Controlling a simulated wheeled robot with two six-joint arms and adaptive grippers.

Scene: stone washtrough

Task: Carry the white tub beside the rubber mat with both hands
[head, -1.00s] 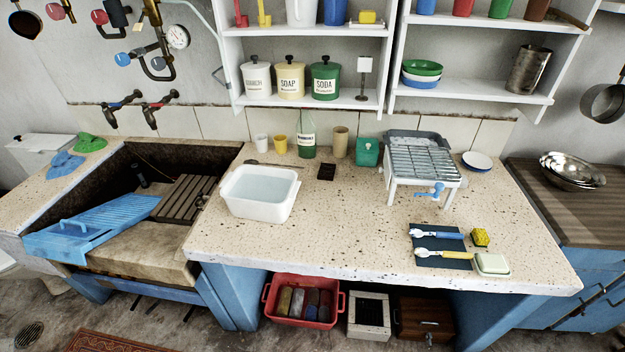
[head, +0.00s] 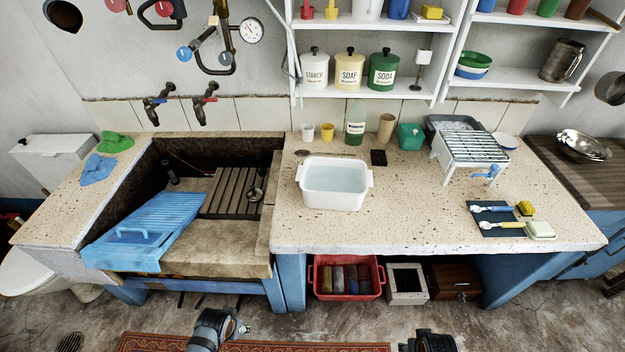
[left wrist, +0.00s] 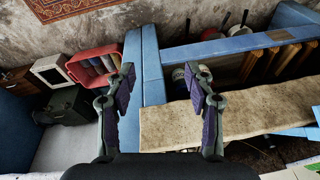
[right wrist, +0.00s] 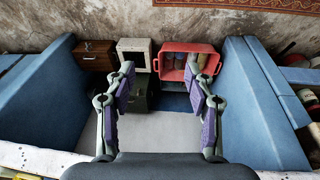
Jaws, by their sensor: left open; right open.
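The white tub (head: 335,198) stands upright on the speckled counter, right of the sink. It has a lug at each side and looks filled with clear, pale blue water. A dark mat (head: 484,229), likely the rubber mat, lies at the counter's front right with two brushes on it. My left gripper (left wrist: 160,76) is open and empty in the left wrist view. My right gripper (right wrist: 162,76) is open and empty in the right wrist view. Neither wrist view shows the tub. In the head view only parts of my arms show at the bottom edge, apart from the tub.
The stone sink (head: 215,250) is left. Counter between tub and mat is clear.

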